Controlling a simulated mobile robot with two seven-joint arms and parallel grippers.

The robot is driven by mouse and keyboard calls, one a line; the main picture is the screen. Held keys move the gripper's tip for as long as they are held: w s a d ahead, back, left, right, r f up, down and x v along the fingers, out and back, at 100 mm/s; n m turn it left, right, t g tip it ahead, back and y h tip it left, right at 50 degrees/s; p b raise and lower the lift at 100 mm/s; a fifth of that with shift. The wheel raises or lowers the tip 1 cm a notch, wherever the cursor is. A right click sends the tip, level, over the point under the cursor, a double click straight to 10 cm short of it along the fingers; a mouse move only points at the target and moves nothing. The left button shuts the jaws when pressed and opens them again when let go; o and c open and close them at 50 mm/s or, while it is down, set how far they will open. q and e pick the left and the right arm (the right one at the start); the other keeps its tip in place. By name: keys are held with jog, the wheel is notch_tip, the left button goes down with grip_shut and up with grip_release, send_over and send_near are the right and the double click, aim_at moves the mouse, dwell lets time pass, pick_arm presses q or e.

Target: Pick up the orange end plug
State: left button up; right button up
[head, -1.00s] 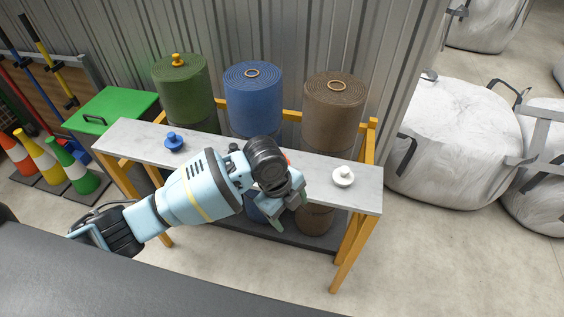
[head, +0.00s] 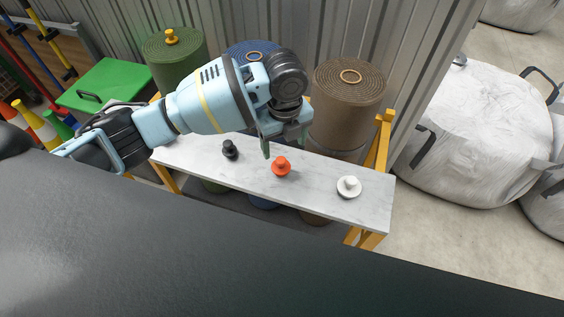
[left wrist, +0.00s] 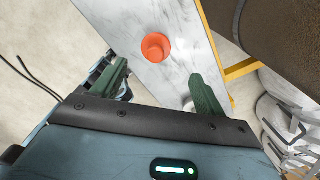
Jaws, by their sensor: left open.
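The orange end plug (head: 281,167) stands on the marble-topped bench (head: 322,187), between a black plug and a white plug. It also shows in the left wrist view (left wrist: 156,46), beyond the fingertips and roughly between them in the picture. My left gripper (head: 285,145) is open and empty, above the bench near the orange plug, its green fingers pointing down. In the left wrist view both fingers of this gripper (left wrist: 158,72) are spread apart and do not touch the plug. My right gripper is out of view.
A black plug (head: 230,149) stands left of the orange one and a white plug (head: 349,186) right of it. Behind the bench stand green (head: 175,58), blue (head: 236,50) and brown (head: 345,100) rolls; the green one has a yellow plug on top. White bulk bags (head: 480,130) stand at right.

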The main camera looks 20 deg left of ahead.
aim_at(281, 160)
pick_arm(q)
notch_tip(281, 160, down, 2)
jog(key=shift+f, duration=0.2)
jog(key=shift+s+a+f, duration=0.1)
jog(key=shift+a+f, duration=0.1)
jog(key=shift+f, duration=1.1)
jog(key=shift+s+a+f, duration=0.1)
jog(key=shift+a+f, duration=0.05)
jog(key=shift+f, duration=1.1)
jog(key=shift+c, duration=0.4)
jog(key=c, duration=1)
